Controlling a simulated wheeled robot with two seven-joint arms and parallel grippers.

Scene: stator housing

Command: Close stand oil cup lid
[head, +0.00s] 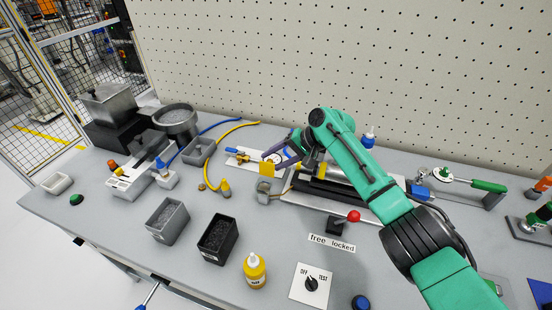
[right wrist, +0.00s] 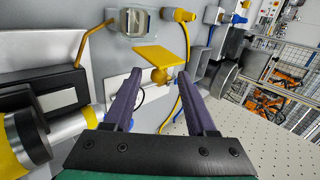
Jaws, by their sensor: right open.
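A flat yellow plate (head: 267,169), which looks like the oil cup lid, stands raised near the back middle of the bench. It also shows in the right wrist view (right wrist: 160,58), with a round brass piece (right wrist: 158,76) at its lower edge. My right gripper (head: 270,157) is open and close to the plate. In the right wrist view its two purple fingers (right wrist: 160,74) appear on either side of the brass piece. Contact cannot be told. My left gripper is not in view.
A grey metal box (head: 263,195) stands just in front of the plate. A cylinder fixture (head: 325,180) lies to the right, under my arm. A red-knobbed lever (head: 353,215) and a yellow bottle (head: 255,270) stand nearer the front. Yellow and blue hoses lie to the left.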

